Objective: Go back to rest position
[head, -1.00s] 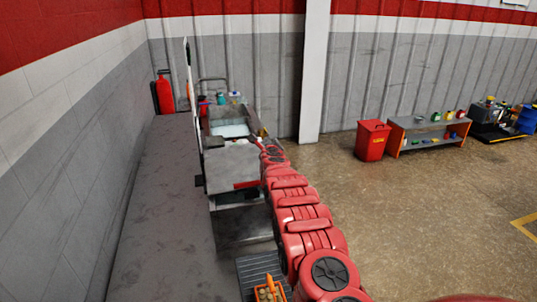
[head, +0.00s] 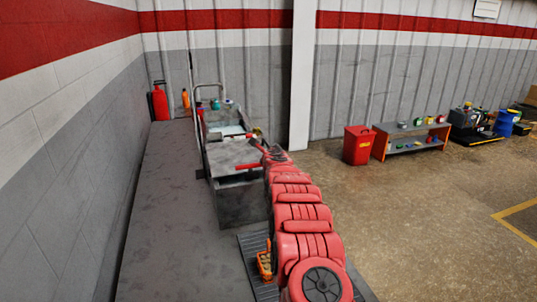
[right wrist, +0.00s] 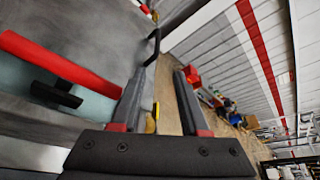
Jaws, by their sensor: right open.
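My red right arm reaches forward across the middle of the head view to the right side of a grey open-topped machine (head: 239,200). The right gripper's tips are too small to make out there. In the right wrist view my right gripper (right wrist: 160,76) is open, with nothing between its two dark fingers. A red bar (right wrist: 60,64) on a black bracket lies just left of the fingers and looks apart from them. My left gripper is not in view.
A red extinguisher (head: 160,103) and an orange bottle (head: 185,98) stand by the back wall. A red bin (head: 357,145) and an orange-sided shelf (head: 412,138) stand at right. The brown floor (head: 420,210) is clear. An orange tool holder (head: 264,264) sits near my arm.

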